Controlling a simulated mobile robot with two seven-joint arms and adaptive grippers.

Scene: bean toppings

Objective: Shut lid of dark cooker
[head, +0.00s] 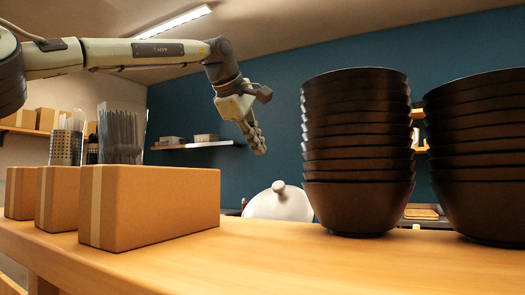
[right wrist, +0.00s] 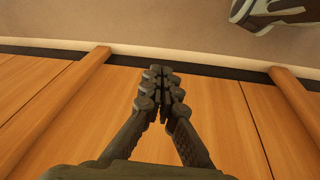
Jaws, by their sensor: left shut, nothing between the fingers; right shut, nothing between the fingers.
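A pale rounded lid (head: 283,205) with a knob shows in the head view behind the wooden counter, between the cardboard boxes and the bowls. It looks tilted up, its knobbed face toward me. The cooker body is hidden behind the counter, so I cannot tell its colour. My left gripper (head: 259,145) is shut and empty, pointing down and appearing above and slightly left of the lid, apart from it in the picture. My right gripper (right wrist: 160,76) shows only in the right wrist view, shut and empty in front of wooden panels.
The counter (head: 240,260) holds cardboard boxes (head: 160,205) at left and two stacks of dark bowls (head: 358,150) (head: 480,150) at right. Metal holders with straws (head: 120,137) stand behind the boxes. A wall shelf (head: 197,145) is at the back.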

